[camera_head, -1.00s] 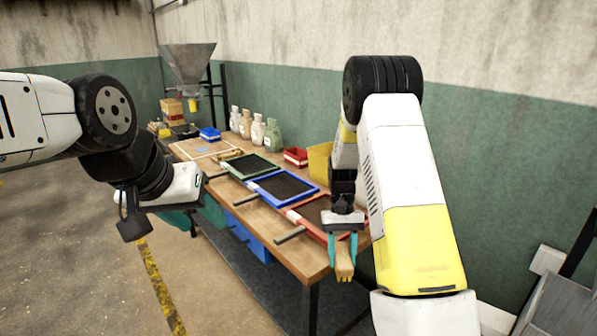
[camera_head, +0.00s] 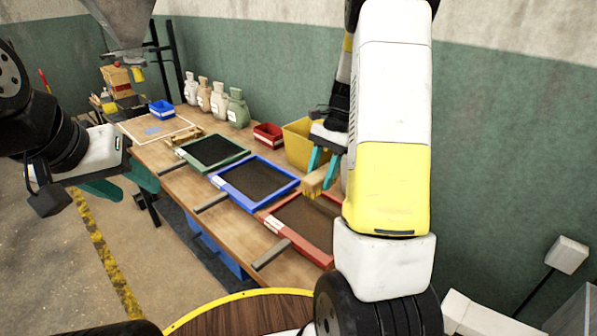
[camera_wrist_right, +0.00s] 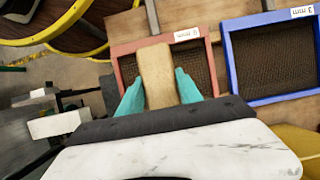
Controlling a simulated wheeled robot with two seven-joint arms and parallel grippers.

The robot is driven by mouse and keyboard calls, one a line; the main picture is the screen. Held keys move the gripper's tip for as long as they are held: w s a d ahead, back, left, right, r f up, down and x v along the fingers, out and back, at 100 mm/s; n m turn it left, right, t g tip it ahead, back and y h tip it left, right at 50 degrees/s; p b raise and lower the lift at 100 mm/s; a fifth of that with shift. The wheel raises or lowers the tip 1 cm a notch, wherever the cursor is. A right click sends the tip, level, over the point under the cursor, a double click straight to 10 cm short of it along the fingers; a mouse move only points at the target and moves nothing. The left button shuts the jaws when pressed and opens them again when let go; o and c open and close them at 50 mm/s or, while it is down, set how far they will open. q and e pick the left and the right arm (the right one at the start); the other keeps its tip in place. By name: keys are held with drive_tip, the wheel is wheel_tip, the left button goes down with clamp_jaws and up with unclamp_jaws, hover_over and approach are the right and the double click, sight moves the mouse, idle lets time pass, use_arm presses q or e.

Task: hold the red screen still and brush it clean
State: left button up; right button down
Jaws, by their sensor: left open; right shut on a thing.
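The red screen (camera_head: 288,238) lies on the wooden table at its near right end, with a dark mesh and a dark handle (camera_head: 272,254) pointing toward the front edge. My right gripper (camera_head: 323,168) is shut on a wooden brush (camera_head: 317,182) near the far side of the red screen. The right wrist view shows the brush (camera_wrist_right: 158,75) between the teal fingers, over the red frame (camera_wrist_right: 123,65); I cannot tell whether it touches the mesh. My left gripper (camera_head: 122,184) is open and empty, off the table's front edge, apart from the red screen.
A blue screen (camera_head: 232,192) and a green screen (camera_head: 203,163) lie beside the red one. A yellow bin (camera_head: 298,143), a red bin (camera_head: 267,134) and several sacks (camera_head: 237,108) stand along the back. A round wooden top with a yellow rim (camera_head: 215,305) is in the foreground.

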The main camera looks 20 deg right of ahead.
drive_tip(key=shift+w+f, duration=0.1)
use_arm(q)
drive_tip(key=shift+w, duration=0.1)
use_arm(e)
drive_tip(key=shift+f, duration=3.3)
use_arm(q)
drive_tip(key=m+g+y, duration=0.2)
drive_tip(key=m+g, duration=0.4)
drive_tip(key=m, duration=0.5)
hover_over(258, 262)
wheel_tip(258, 262, down, 20)
wheel_tip(258, 262, down, 11)
drive_tip(key=shift+r, duration=0.1)
